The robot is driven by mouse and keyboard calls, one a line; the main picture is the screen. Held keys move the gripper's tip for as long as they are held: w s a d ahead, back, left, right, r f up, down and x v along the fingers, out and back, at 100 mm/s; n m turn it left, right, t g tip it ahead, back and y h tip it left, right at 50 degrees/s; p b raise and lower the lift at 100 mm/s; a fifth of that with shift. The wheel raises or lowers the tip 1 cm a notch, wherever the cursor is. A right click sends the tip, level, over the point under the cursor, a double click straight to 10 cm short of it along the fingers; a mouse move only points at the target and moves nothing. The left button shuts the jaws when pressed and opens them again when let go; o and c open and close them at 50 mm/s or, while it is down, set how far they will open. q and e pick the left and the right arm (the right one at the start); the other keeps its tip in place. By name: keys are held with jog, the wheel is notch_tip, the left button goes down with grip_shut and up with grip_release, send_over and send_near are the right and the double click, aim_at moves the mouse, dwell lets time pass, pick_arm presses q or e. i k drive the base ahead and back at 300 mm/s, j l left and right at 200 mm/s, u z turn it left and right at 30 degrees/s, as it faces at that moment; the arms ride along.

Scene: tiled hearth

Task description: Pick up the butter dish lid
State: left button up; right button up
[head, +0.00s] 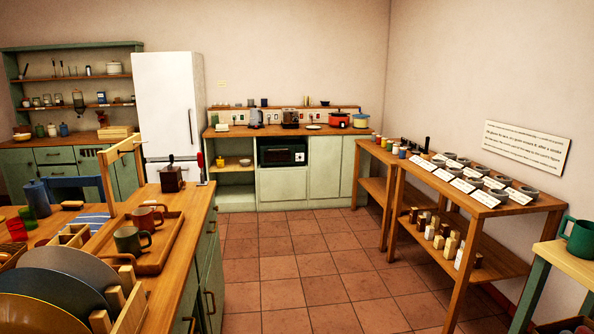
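I cannot make out a butter dish lid for certain. A small pale object (222,127) stands at the left end of the back counter (290,130), far across the room. It is too small to tell whether it is a butter dish with its lid. Neither of my grippers shows in the head view.
The near-left counter (190,205) holds a wooden tray (152,262) with mugs, a plate rack and a grinder (172,176). A white fridge (168,100) stands behind it. A two-level wooden table (525,202) with bowls and cards lines the right wall. The tiled floor (305,265) between is clear.

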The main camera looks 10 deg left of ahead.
aim_at(222, 126)
jog(key=i+l+u, duration=0.2)
jog(key=i, duration=0.35)
jog(key=i+l+u, duration=0.15)
jog(key=i, duration=0.4)
jog(key=i+l+u, duration=0.2)
jog(key=i+l, duration=0.2)
jog(key=i, duration=0.15)
jog(key=i+j+u, duration=0.1)
jog(key=i, duration=1.3)
jog(key=i+u, duration=0.1)
jog(key=i, duration=1.3)
jog(key=i+l+u, duration=0.1)
jog(key=i, duration=1.35)
jog(key=i+j+u, duration=0.2)
jog(key=i+u, duration=0.2)
jog(key=i, duration=0.3)
jog(key=i+u, duration=0.4)
jog(key=i, duration=0.35)
